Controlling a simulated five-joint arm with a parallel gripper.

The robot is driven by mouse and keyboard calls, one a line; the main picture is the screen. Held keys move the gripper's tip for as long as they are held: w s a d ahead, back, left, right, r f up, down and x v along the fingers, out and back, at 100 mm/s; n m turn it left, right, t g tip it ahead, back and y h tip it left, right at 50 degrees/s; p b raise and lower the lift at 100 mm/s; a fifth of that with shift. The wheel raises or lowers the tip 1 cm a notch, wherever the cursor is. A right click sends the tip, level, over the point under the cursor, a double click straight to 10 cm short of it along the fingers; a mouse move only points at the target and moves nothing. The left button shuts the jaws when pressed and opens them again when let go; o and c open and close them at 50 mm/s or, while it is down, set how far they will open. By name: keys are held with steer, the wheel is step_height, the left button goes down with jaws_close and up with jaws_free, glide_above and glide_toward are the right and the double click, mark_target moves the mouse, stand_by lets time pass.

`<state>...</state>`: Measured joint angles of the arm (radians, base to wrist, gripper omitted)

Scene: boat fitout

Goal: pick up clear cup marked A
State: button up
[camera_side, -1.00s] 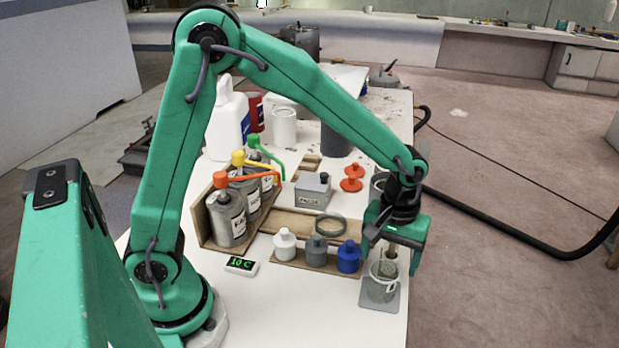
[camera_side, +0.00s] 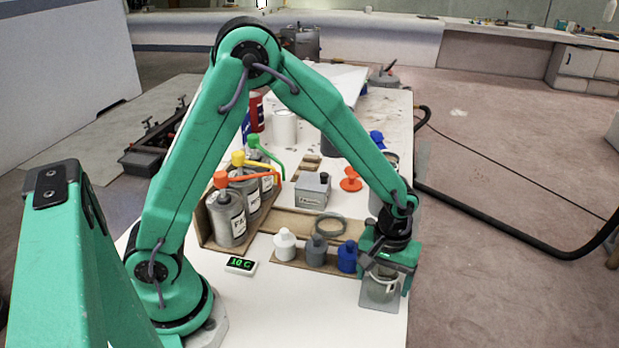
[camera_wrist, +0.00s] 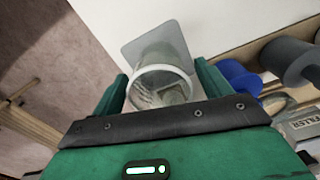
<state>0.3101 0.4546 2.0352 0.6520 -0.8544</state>
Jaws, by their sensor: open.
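A clear cup (camera_side: 381,287) stands on a grey square pad (camera_side: 367,299) at the front right of the table. In the wrist view the cup (camera_wrist: 163,72) has a pale rim and something greyish inside; I cannot read a letter on it. My gripper (camera_side: 384,280) is low over the cup, with its fingers down on either side of it. The wrist view shows the open gripper (camera_wrist: 163,85) with one finger left and one right of the cup's rim. I cannot tell whether either finger touches it.
A blue bottle (camera_side: 347,257), a grey bottle (camera_side: 317,250) and a white bottle (camera_side: 285,244) stand in a row close left of my gripper. A small display (camera_side: 240,264) reads 10 C. The white table (camera_side: 300,310) is clear in front.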

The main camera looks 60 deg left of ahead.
steer(key=shift+f, duration=0.4)
steer(key=c, duration=1)
steer(key=shift+c, duration=0.2)
steer(key=shift+r, duration=0.2)
steer(key=shift+r, duration=0.4)
step_height(320, 180, up, 3)
steer(key=shift+r, duration=0.1)
steer(key=s+d+r, duration=0.6)
steer(key=s+d, duration=0.1)
steer(key=s, duration=0.1)
steer(key=shift+s+d+r, duration=0.35)
steer(key=shift+s, duration=0.05)
